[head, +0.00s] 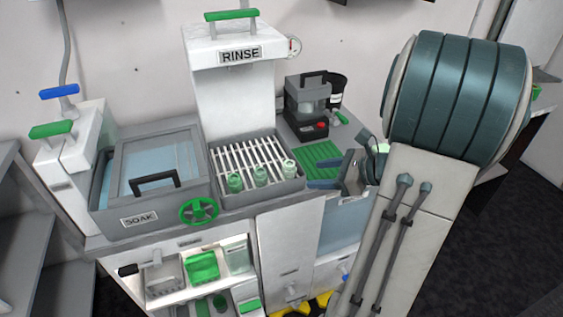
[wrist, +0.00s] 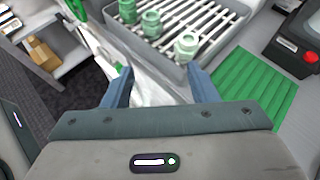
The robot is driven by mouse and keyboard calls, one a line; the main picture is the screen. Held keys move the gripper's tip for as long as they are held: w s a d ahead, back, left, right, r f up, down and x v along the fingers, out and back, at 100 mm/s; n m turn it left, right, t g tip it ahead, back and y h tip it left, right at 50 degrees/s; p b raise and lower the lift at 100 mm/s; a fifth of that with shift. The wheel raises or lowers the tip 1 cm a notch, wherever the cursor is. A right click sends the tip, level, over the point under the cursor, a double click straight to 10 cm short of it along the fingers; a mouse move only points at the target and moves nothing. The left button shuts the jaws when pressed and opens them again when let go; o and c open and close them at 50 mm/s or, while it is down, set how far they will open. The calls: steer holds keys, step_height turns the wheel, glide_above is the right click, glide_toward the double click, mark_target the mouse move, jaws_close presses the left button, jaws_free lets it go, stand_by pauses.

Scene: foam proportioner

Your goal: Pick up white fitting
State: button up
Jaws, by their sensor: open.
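A pale, whitish fitting (head: 289,168) stands upright at the right end of a row of fittings on the slatted rinse rack (head: 301,187). It also shows in the wrist view (wrist: 186,46), just beyond my fingertips. Two green fittings, one at the left (head: 234,183) and one in the middle (head: 260,175), stand beside it. My gripper (head: 330,172) has blue fingers spread apart with nothing between them. It is to the right of the rack; in the wrist view (wrist: 160,75) the fingers point toward the rack's near edge, apart from the whitish fitting.
The rinse tower (head: 232,95) rises behind the rack. A soak tank (head: 150,195) with a lid and a green valve wheel (head: 199,211) is on the left. A green ribbed mat (head: 318,158) and a dark machine with a red button (head: 307,107) are to the right.

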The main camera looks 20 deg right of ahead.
mark_target(294, 165)
steer(key=w+f+m, duration=0.1)
steer(key=w, duration=0.1)
steer(key=w+f+m+t, duration=0.1)
steer(key=w, duration=0.1)
steer(key=w+f+t, duration=0.1)
steer(key=w, duration=0.1)
steer(key=shift+w+a+f+m+h, duration=0.2)
steer(key=shift+w+f+m+h, duration=0.05)
steer(key=shift+w+m+h, duration=0.15)
steer(key=x, duration=0.4)
steer(key=shift+w+a+r+p, duration=0.15)
steer(key=shift+a+p, duration=0.15)
steer(key=shift+a, duration=0.25)
steer(key=shift+w+a+f, duration=0.2)
steer(key=shift+w+a, duration=0.05)
steer(key=shift+w, duration=0.2)
steer(key=c, duration=0.9)
